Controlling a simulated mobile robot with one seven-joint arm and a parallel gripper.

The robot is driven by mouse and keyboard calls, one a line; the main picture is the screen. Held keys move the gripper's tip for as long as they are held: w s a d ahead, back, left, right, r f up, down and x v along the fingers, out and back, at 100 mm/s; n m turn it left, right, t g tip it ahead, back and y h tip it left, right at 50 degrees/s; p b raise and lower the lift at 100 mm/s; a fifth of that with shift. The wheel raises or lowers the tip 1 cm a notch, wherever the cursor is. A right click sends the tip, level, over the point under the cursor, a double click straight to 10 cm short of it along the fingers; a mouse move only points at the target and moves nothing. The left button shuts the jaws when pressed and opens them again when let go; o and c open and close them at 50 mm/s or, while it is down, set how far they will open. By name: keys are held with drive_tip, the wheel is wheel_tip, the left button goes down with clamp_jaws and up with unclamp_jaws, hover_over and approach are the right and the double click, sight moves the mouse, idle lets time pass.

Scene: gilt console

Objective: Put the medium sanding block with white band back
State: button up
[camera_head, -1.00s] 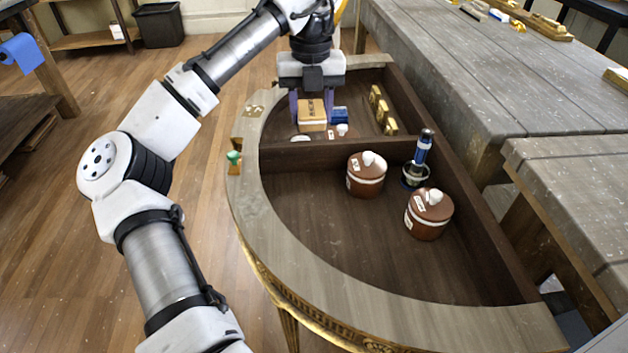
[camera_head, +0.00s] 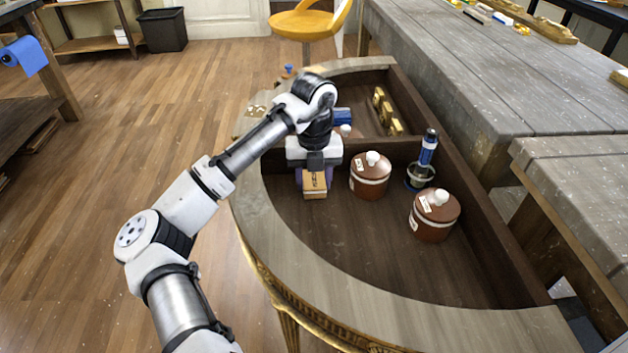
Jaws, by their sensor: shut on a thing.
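My gripper (camera_head: 314,176) is shut on a tan sanding block (camera_head: 315,185) with dark lettering on its upper face and a pale band at its lower edge. It holds the block over the near, larger compartment of the half-round gilt console (camera_head: 345,287), at the left of that compartment. I cannot tell whether the block touches the floor of the compartment. The fingers show as purple-blue strips at the block's sides. My wrist hides part of the divider and part of the far compartment.
Two brown lidded pots with white knobs stand right of the block, one close (camera_head: 370,178) and one farther (camera_head: 434,216). The far compartment holds a blue item (camera_head: 343,117) and gold pieces (camera_head: 386,110). The near compartment's front floor is clear.

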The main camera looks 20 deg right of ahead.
sight(314, 178)
drive_tip(key=shift+f, duration=0.25)
drive_tip(key=shift+f, duration=0.1)
drive_tip(key=shift+f, duration=0.1)
drive_tip(key=o, duration=1)
drive_tip(key=shift+c, duration=0.2)
wheel_tip(314, 178, up, 12)
drive_tip(key=p, duration=0.1)
drive_tip(key=shift+r, duration=0.2)
